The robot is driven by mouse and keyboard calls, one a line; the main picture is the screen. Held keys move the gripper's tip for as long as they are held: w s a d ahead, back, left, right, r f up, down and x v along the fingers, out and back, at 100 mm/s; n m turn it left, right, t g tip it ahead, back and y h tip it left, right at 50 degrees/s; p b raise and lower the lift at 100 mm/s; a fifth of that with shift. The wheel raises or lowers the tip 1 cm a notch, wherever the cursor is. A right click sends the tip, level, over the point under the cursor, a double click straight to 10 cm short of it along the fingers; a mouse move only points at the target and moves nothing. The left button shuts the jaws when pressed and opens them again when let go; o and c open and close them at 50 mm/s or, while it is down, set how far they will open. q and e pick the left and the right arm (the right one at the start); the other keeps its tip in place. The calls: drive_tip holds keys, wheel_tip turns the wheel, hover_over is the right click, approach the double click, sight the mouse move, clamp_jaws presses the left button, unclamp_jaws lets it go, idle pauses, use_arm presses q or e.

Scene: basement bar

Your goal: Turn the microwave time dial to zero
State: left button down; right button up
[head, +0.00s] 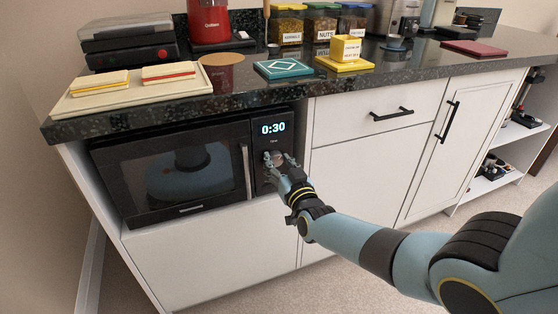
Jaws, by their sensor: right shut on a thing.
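The black microwave (170,172) sits in an open niche under the counter, with its door closed. Its display (273,128) reads 0:30 in blue digits. My right gripper (275,162) is at the control panel below the display, right of the door handle (247,171). It is shut on the time dial (277,157), which is mostly hidden behind the fingers. The dial's marking cannot be made out. My left gripper is not in view.
White cabinet doors (360,165) stand right of the microwave. The floor in front is clear.

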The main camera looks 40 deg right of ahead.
drive_tip(key=n, duration=0.3)
drive_tip(key=shift+a+f+n+p, duration=0.1)
drive_tip(key=shift+n+p, duration=0.2)
drive_tip(key=shift+f+n, duration=0.1)
drive_tip(key=shift+n, duration=1.6)
drive_tip(key=o, duration=1.2)
drive_tip(key=shift+c, duration=0.2)
drive_tip(key=v, duration=1.2)
